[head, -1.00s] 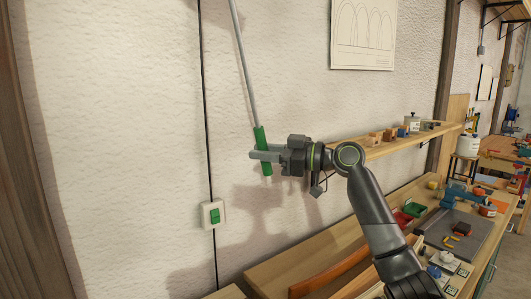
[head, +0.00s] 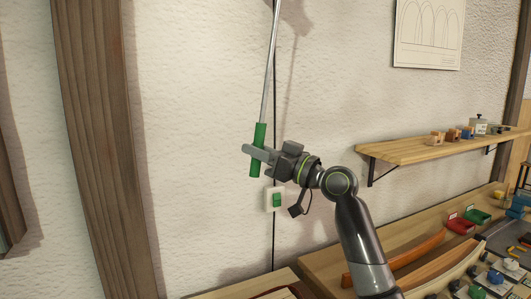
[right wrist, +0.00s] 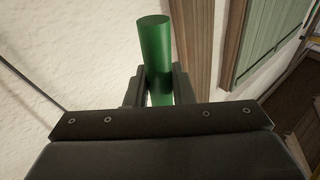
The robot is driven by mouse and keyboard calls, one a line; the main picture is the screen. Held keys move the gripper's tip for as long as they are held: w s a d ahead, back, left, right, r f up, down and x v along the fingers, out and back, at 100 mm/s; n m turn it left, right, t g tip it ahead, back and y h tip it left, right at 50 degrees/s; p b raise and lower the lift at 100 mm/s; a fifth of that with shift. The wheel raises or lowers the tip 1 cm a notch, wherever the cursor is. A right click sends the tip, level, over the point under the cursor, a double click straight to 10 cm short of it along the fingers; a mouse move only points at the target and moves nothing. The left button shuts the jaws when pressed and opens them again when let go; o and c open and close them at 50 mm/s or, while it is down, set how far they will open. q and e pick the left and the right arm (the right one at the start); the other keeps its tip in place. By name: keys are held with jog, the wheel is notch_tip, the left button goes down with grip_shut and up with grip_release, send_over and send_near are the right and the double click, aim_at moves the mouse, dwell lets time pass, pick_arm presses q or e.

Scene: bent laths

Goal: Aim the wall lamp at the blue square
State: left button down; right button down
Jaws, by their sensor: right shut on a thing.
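A thin grey rod (head: 270,70) comes down from above the picture and ends in a green handle (head: 261,135). My right gripper (head: 255,154) is shut on the green handle, around its middle. The handle also shows in the right wrist view (right wrist: 156,50), upright between the two fingers of my right gripper (right wrist: 158,85). The rod and handle tilt slightly, with the top to the right. The lamp head and the blue square are not in these views. My left gripper is not in view.
A white wall switch with a green rocker (head: 276,199) sits just below the gripper. A wooden shelf (head: 420,148) with small items is on the wall at right. A bench (head: 400,238) with laths and trays runs below it. A dark wooden post (head: 105,150) stands at left.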

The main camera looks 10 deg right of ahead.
jog(key=c, duration=1.3)
grip_release()
jog(key=shift+d, duration=0.15)
jog(key=shift+d+f, duration=0.1)
jog(key=shift+d, duration=0.05)
jog(key=shift+b+v, duration=3.65)
jog(key=shift+v, duration=4.85)
